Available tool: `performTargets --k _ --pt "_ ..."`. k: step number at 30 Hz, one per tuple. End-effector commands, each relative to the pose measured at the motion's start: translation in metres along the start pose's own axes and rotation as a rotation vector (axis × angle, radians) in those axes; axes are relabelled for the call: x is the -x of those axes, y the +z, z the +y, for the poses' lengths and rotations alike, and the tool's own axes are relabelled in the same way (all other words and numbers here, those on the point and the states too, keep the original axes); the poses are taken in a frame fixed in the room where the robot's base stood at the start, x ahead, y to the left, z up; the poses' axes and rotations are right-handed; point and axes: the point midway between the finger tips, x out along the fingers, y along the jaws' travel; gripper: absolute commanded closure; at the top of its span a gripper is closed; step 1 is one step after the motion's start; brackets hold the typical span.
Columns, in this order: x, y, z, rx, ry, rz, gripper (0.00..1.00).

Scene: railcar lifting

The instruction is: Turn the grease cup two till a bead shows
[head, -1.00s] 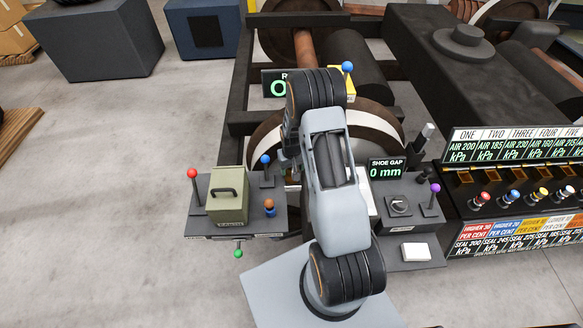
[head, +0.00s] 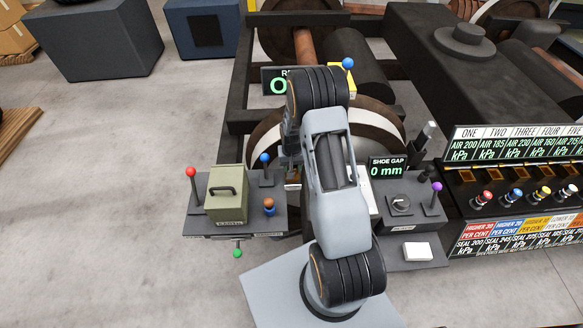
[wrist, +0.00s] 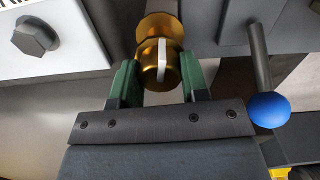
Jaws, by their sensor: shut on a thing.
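In the wrist view a brass grease cup (wrist: 148,68) with a white stripe along its side sits between the green fingers of my gripper (wrist: 160,78). The fingers are shut on the cup from both sides. The cup's top end faces my gripper, and its brass collar (wrist: 157,27) meets the dark housing behind it. No number shows on it, so I cannot tell which cup it is. In the head view my own arm hides the gripper and the cup.
In the head view a green box (head: 227,200) and a shoe gap display (head: 387,168) flank my arm.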

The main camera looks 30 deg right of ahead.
Motion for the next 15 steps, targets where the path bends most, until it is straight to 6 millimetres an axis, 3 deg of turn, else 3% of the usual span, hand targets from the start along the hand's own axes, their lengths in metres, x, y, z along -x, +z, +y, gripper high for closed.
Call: performTargets --k 15 --pt "-0.0027 0.0001 -0.0008 -0.488 -0.001 0.0 0.83"
